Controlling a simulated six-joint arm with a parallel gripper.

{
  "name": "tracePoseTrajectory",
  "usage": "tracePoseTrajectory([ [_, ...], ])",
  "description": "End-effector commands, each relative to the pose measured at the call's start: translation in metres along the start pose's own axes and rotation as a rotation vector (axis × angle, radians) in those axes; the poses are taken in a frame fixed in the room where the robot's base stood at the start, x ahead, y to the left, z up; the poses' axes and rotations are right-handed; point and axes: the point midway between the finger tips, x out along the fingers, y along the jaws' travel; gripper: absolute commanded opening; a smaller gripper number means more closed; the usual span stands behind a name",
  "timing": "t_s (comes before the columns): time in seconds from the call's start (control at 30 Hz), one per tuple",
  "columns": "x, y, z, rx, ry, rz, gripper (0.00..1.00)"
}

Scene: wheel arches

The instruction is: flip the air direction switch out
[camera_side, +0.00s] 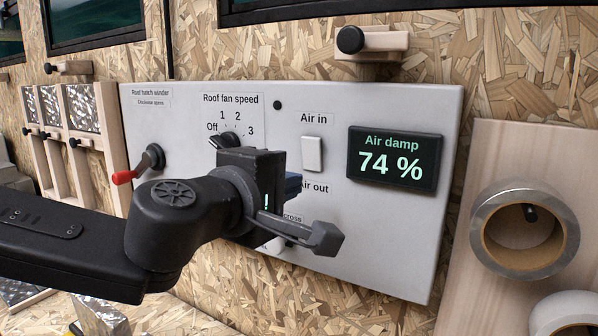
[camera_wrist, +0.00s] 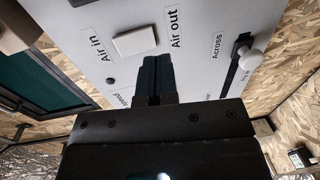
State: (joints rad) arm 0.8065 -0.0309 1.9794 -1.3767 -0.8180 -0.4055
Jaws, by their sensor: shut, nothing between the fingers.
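The air direction switch is a white rocker (camera_side: 312,153) on the light grey panel (camera_side: 300,101), between the labels "Air in" above and "Air out" below. In the wrist view the switch (camera_wrist: 135,42) lies just beyond my fingertips, with "Air in" to its left and "Air out" to its right. Which way the rocker leans is too small to tell. My gripper (camera_wrist: 154,66) is shut and empty, with its tips near the "Air out" side of the switch. Whether they touch the panel cannot be told. In the side view my arm hides the panel's lower middle.
A fan speed knob (camera_side: 227,140) and a red-handled crank (camera_side: 123,177) are left of the switch. A display (camera_side: 393,160) reading "Air damp 74 %" is to its right. A slider knob (camera_wrist: 251,59) stands out by the "Across" label. A tape roll (camera_side: 483,232) hangs far right.

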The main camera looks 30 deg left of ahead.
Motion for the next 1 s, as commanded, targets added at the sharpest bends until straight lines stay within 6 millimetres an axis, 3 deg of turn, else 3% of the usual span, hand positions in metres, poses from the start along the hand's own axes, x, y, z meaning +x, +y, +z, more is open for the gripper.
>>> tracePoseTrajectory([
  [0.2, -0.051, -0.012, 0.001, -0.001, -0.006, 0.001, 0.00],
  [0.4, -0.081, -0.020, 0.001, -0.001, -0.004, 0.001, 0.00],
  [0.6, -0.092, -0.023, 0.000, -0.001, 0.000, 0.000, 0.00],
  [1.0, -0.092, -0.023, 0.000, -0.001, 0.001, 0.000, 0.00],
])
